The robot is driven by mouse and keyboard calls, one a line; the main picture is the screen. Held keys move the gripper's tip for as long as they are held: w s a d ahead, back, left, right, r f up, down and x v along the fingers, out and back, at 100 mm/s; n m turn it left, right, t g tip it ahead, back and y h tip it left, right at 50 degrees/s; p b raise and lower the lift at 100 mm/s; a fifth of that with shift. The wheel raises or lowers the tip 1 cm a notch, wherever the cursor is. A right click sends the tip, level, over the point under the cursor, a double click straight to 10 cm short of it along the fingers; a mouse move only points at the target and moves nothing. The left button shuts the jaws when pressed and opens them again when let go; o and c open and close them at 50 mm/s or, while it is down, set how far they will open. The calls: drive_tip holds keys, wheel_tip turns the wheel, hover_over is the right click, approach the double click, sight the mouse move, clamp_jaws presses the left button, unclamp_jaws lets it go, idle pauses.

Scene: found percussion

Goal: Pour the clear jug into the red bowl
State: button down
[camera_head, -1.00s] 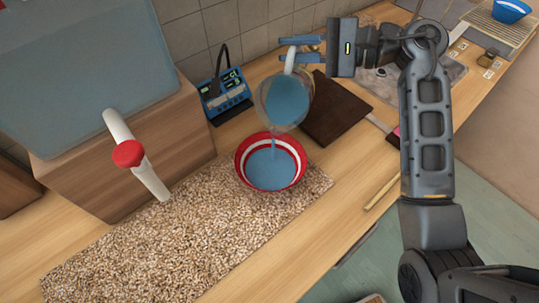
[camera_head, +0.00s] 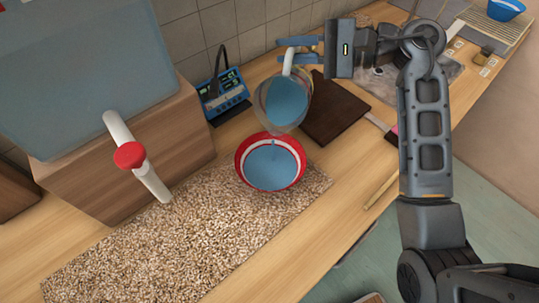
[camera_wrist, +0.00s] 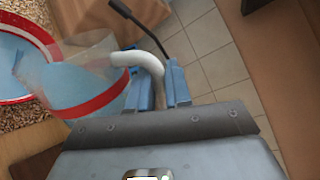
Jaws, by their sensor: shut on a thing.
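My gripper (camera_head: 301,49) is shut on the white handle of the clear jug (camera_head: 285,104). The jug is held tilted above the red bowl (camera_head: 243,170), with blue liquid inside it. The red bowl has a white band and stands on the speckled mat, holding blue liquid. A small blue drop shows between the jug's lip and the bowl; no full stream shows. In the wrist view the jug's handle (camera_wrist: 140,58) is between my blue fingers, and the bowl's rim (camera_wrist: 40,32) shows at the left.
A large tank with a white tap and red knob (camera_head: 129,155) stands at the left. A blue device with a screen (camera_head: 221,95) sits behind the bowl. A dark board (camera_head: 335,110) lies right of the jug. A blue bowl (camera_head: 506,9) is far right.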

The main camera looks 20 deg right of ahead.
drive_tip(key=shift+s+a+n, duration=0.2)
drive_tip(key=shift+s+n, duration=0.05)
drive_tip(key=shift+n, duration=0.05)
idle(1.3)
